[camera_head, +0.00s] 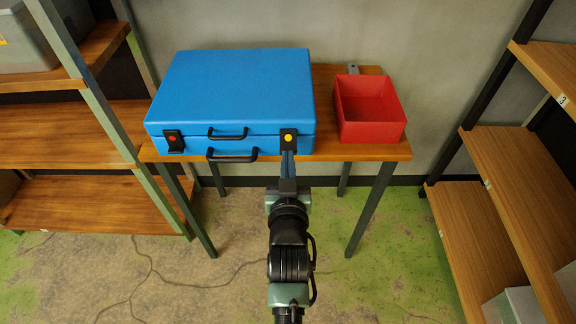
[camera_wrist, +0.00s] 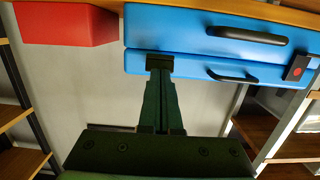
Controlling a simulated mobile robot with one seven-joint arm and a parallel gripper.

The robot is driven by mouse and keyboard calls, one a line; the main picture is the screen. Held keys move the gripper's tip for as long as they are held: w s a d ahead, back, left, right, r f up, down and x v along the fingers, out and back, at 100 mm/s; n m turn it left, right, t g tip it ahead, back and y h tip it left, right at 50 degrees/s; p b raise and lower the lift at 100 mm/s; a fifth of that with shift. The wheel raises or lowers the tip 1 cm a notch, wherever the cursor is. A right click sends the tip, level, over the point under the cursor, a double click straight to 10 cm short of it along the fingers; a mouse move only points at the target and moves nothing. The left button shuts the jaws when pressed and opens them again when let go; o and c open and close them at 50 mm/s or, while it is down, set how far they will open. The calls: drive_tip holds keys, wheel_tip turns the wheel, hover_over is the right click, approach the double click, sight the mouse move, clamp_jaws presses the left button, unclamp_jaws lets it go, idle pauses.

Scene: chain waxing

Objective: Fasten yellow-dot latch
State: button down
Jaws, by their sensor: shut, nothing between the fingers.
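The yellow-dot latch (camera_head: 289,138) is a black plate with a yellow dot on the right front of the blue case (camera_head: 235,85). The case lid is down, with a thin seam along the front. My gripper (camera_head: 288,158) is shut and empty, its fingertips at or just below this latch; I cannot tell whether they touch. In the wrist view, which is upside down, my gripper (camera_wrist: 160,72) reaches the case front. The yellow dot is hidden there. Whether the latch is fully fastened cannot be told.
A red-dot latch (camera_head: 173,141) is on the case's left front. Two black handles, upper (camera_head: 228,134) and lower (camera_head: 231,156), protrude between the latches. An open red box (camera_head: 372,128) stands right on the wooden table (camera_head: 330,150). Shelves flank both sides.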

drive_tip(key=w+f+t+b, duration=0.3)
drive_tip(key=f+t+b, duration=0.3)
drive_tip(key=b, duration=2.2)
drive_tip(key=t, duration=0.3)
drive_tip(key=shift+f, duration=0.2)
